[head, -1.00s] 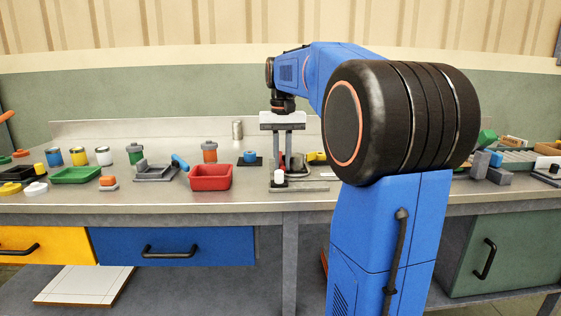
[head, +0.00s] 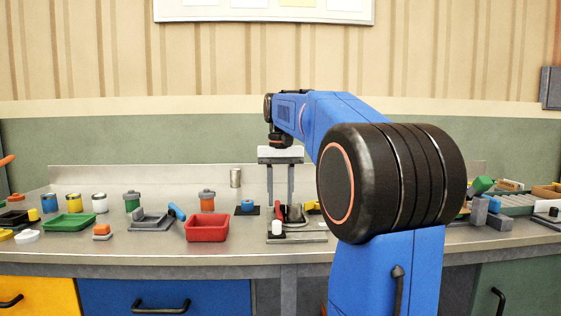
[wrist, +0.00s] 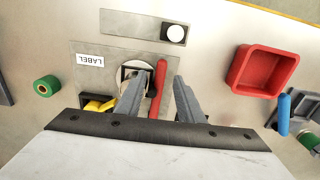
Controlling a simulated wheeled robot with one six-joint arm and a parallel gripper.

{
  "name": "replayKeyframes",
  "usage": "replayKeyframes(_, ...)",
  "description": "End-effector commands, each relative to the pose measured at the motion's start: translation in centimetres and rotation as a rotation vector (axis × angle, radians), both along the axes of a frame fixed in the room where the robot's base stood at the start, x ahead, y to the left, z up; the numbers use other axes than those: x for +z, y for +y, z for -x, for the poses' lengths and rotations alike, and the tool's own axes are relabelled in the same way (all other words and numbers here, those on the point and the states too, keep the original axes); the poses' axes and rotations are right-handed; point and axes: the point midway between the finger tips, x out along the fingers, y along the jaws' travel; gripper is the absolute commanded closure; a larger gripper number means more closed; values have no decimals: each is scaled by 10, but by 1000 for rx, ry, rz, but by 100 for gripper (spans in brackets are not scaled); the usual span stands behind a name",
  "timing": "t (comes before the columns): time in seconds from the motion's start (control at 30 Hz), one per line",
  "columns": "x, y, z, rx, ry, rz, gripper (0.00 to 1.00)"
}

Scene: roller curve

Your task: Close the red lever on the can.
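The red lever (wrist: 160,88) stands on the fixture plate and shows between my gripper's fingers in the wrist view. In the head view the red lever (head: 284,211) shows small, below my fingers. The can (wrist: 128,74) is a grey metallic round thing beside the lever, partly hidden by my left-hand finger in the wrist view. In the head view the can (head: 297,213) is only partly visible. My gripper (wrist: 158,78) is open and empty, its two fingers apart and pointing down over the fixture. It also shows in the head view (head: 281,200).
A yellow piece (wrist: 96,104) lies close to one finger. A red tray (head: 207,228) stands left of the fixture. A silver can (head: 235,177) stands behind, by the backsplash.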

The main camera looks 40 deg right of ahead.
Motion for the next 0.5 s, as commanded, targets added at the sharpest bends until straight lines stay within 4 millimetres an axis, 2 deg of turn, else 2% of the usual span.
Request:
replayKeyframes(0.2,45,0,0,0,-3,2,66)
replayKeyframes(0.5,101,0,0,0,-3,2,66)
